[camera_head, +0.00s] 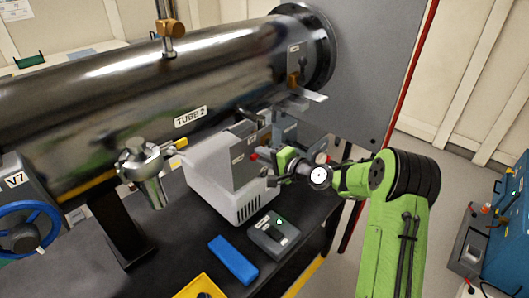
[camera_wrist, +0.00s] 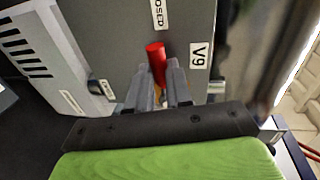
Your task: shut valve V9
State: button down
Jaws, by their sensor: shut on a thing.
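The V9 valve has a red lever handle (camera_wrist: 156,60) on a grey box face (camera_wrist: 110,35). A V9 label (camera_wrist: 199,56) sits to the right of the handle in the wrist view. A label that reads as CLOSED, partly cut off (camera_wrist: 158,14), lies beyond the handle's tip, and the handle points roughly at it. My gripper (camera_wrist: 158,76) is shut on the red handle, with its tip sticking out past the fingers. The lever's pivot is hidden by my fingers. In the head view, my gripper (camera_head: 270,164) is at the box's right side, with the red tip (camera_head: 253,157) showing.
A long steel tube labelled TUBE 2 (camera_head: 190,117) runs above the box. A blue V7 handwheel (camera_head: 27,230) is at far left. A blue block (camera_head: 233,259), a grey device (camera_head: 273,235) and a yellow tray (camera_head: 199,287) lie on the black bench in front.

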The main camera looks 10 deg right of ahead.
jog(key=shift+r+m, duration=0.15)
jog(key=shift+m, duration=0.15)
dwell(0.4)
jog(key=c, duration=1)
grip_release()
jog(key=shift+c, duration=0.2)
jog(key=v, duration=1.5)
jog(key=shift+s+d, duration=0.2)
jog(key=shift+d, duration=0.2)
jog(key=shift+r, duration=0.15)
